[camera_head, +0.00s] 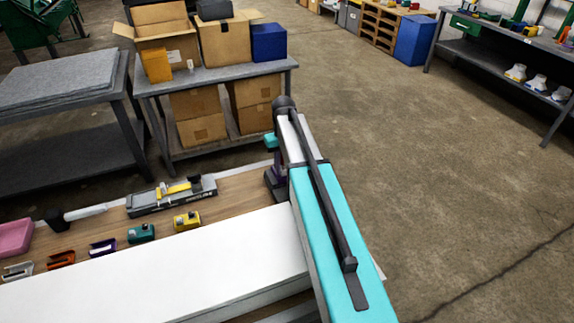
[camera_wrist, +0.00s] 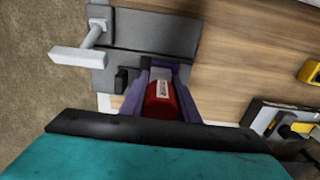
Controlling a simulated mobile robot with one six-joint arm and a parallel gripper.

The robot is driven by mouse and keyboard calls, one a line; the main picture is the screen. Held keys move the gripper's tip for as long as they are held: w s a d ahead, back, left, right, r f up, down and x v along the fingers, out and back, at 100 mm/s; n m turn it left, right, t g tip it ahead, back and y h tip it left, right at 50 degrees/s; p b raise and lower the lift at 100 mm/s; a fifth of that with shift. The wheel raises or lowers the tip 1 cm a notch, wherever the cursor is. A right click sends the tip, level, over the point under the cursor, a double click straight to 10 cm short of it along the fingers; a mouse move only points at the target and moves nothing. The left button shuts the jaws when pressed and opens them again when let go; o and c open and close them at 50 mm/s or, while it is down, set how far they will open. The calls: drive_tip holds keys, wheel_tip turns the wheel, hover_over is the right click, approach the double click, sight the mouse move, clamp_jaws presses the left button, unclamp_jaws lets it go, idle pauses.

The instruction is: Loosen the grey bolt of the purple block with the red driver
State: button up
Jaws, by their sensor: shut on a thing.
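My gripper (camera_wrist: 162,84) is shut on the red driver (camera_wrist: 161,103) in the wrist view, one purple finger on each side of it. The driver's tip is hidden from this angle. Just beyond the fingertips is a purple part (camera_wrist: 172,68), against a grey vise-like fixture (camera_wrist: 140,30); I cannot tell whether it is the purple block. No grey bolt can be made out. In the head view my gripper (camera_head: 277,181) points down at the bench's far right end, partly hidden by my arm. A small purple piece (camera_head: 102,247) lies in the bench row.
A grey stand (camera_head: 150,201) with a yellow driver (camera_head: 176,189) lies on the bench (camera_head: 235,188). Yellow (camera_head: 187,221), green (camera_head: 142,233) and orange (camera_head: 62,259) pieces and a pink tray (camera_head: 14,238) are at left. The fixture's pale handle (camera_wrist: 78,57) sticks out. Floor at right is clear.

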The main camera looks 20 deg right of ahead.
drive_tip(key=shift+n, duration=0.8)
drive_tip(key=shift+m, duration=0.8)
drive_tip(key=shift+r, duration=0.15)
drive_tip(key=shift+r+p, duration=1.5)
drive_tip(key=shift+r, duration=0.9)
